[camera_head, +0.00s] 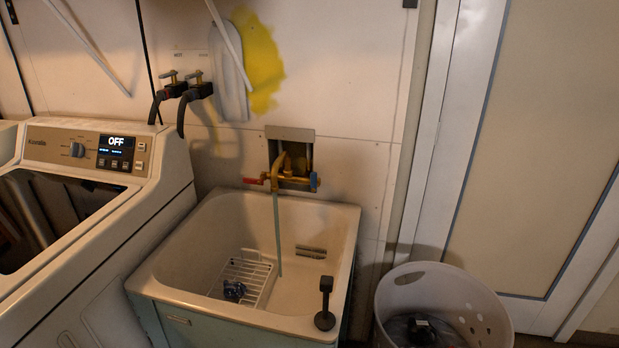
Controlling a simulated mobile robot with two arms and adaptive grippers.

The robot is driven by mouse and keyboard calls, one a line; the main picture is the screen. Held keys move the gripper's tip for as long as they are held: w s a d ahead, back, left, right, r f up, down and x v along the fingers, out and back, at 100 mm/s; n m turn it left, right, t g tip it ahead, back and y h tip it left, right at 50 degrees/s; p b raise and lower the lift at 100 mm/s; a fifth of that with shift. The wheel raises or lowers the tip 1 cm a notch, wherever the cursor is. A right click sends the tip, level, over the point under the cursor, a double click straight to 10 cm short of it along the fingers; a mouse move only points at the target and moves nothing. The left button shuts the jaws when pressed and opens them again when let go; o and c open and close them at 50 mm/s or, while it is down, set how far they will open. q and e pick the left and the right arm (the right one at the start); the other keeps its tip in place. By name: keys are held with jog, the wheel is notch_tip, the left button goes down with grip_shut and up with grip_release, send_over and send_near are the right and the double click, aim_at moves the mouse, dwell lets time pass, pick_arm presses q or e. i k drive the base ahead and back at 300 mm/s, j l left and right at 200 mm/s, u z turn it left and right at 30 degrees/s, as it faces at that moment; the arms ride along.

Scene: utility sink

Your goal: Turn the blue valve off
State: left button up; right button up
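The blue valve (314,181) is a small blue handle at the right end of the brass faucet (287,178) on the wall above the sink. A red valve (257,180) sits at the left end. A thin grey-green stream (278,235), which looks like running water, drops from the spout into the white sink (210,234). The blue handle is small here, and its exact angle is hard to tell. Neither of my grippers can be made out in the head view, and nothing is seen touching the valve.
A white rack (254,273) and a small dark blue object (234,290) lie in the sink. A black upright item (325,303) stands on the front right rim. A washing machine (150,225) is at left, a white basket (455,290) at lower right.

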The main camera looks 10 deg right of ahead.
aim_at(315, 184)
jog(key=i+j+z, duration=0.2)
jog(key=z, duration=0.15)
jog(key=i+j+z, duration=0.15)
jog(key=j+z, duration=0.15)
jog(key=j, duration=0.15)
